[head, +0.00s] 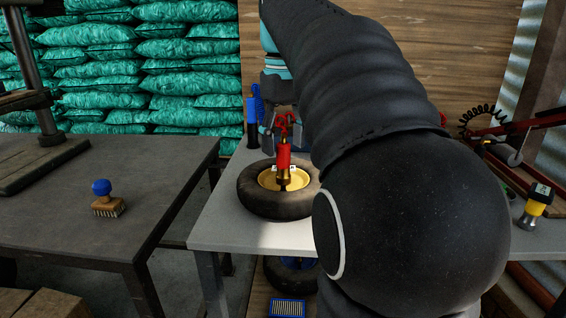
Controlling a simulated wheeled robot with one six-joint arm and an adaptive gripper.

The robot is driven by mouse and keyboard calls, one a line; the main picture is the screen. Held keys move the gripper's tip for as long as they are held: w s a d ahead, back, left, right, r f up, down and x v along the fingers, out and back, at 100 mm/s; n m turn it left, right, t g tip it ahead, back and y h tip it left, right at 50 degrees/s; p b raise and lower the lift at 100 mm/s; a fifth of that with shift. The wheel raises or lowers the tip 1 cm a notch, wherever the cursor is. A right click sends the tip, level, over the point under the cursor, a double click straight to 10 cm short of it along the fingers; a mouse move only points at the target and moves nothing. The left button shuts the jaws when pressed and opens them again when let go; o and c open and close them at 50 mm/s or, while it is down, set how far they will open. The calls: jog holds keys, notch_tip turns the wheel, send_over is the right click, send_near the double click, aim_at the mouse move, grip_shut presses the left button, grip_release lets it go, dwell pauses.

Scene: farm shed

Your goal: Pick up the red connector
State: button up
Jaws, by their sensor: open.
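The red connector (284,157), a red cylinder with a dark lower end, stands upright over the yellow hub (270,181) of a black tyre (262,208) on the light grey table. A red curled piece shows just above it; I cannot tell whether it is joined to the connector. My gripper (283,136) points down from the teal-banded wrist, above and behind the connector in the picture. It is open, its fingers small and partly hidden by the red parts and my arm. I cannot tell whether they touch the connector.
A blue-topped dark cylinder (252,122) stands left of my gripper. A brush with a blue knob (104,200) lies on the dark table (60,215). A yellow-and-black tool (537,203) is at the right. My dark arm hides much of the light table (215,225).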

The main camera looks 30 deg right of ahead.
aim_at(283, 168)
jog(key=shift+s+a+f+b, duration=0.15)
jog(key=shift+f+b, duration=0.15)
jog(key=shift+f, duration=1.15)
jog(key=shift+s+a+f+b, duration=0.15)
jog(key=shift+f+b, duration=0.15)
jog(key=shift+f, duration=1.15)
grip_shut()
